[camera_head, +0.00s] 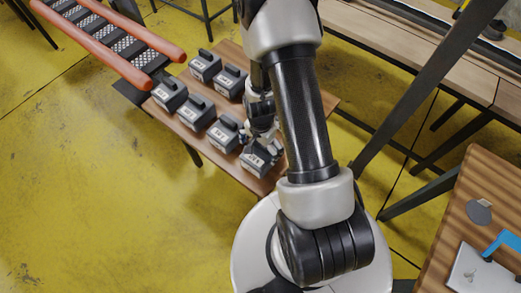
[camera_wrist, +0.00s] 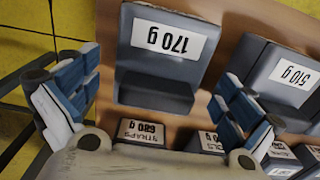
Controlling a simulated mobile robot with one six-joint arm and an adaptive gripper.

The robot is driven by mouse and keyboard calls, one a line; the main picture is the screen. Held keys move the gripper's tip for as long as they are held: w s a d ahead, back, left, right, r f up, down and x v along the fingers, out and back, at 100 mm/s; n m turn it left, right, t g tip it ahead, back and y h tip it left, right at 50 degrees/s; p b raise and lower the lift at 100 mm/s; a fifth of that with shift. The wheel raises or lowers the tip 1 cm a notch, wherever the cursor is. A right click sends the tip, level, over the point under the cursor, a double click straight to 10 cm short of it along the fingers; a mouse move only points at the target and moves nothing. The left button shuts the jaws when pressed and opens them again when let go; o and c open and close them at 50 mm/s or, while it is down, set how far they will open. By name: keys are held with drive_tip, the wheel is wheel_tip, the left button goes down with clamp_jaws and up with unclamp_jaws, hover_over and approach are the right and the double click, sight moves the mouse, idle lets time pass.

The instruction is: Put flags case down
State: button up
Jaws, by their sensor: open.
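Several dark grey cases with top handles and white labels stand on a small wooden table (camera_head: 232,168). The nearest case (camera_head: 258,160) sits at the table's front right, right under my gripper (camera_head: 264,140). In the wrist view my gripper (camera_wrist: 155,88) is open, with its blue-padded fingers spread wide apart. A case marked 170 g (camera_wrist: 150,85) shows upside down between and beyond the fingers, with no clear grip on it. A case marked 680 g (camera_wrist: 138,132) shows lower down, its word only partly legible. I cannot tell for sure which one is the flags case.
A case marked 510 g (camera_wrist: 265,85) stands at the right of the wrist view. An orange-railed rack (camera_head: 115,45) lies at the table's upper left. Wooden benches (camera_head: 420,50) stand at upper right, another wooden table (camera_head: 465,220) at right. Yellow floor (camera_head: 90,190) is clear at left.

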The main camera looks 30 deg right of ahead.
wheel_tip(320, 180, up, 9)
drive_tip(key=p, duration=0.3)
wheel_tip(320, 180, up, 11)
drive_tip(key=n+t, duration=0.1)
drive_tip(key=n, duration=0.2)
hover_over(260, 151)
drive_tip(key=w+a, duration=0.1)
drive_tip(key=a, duration=0.1)
drive_tip(key=s+a+r+n+t, duration=0.1)
drive_tip(key=s+a+r+n, duration=0.15)
drive_tip(key=r, duration=0.65)
drive_tip(key=s+a+r+n+t, duration=0.2)
drive_tip(key=s+a+r+n, duration=0.4)
drive_tip(key=s+r, duration=0.5)
drive_tip(key=shift+s+r+n+t, duration=0.35)
drive_tip(key=shift+r+n, duration=0.3)
drive_tip(key=shift+n, duration=0.6)
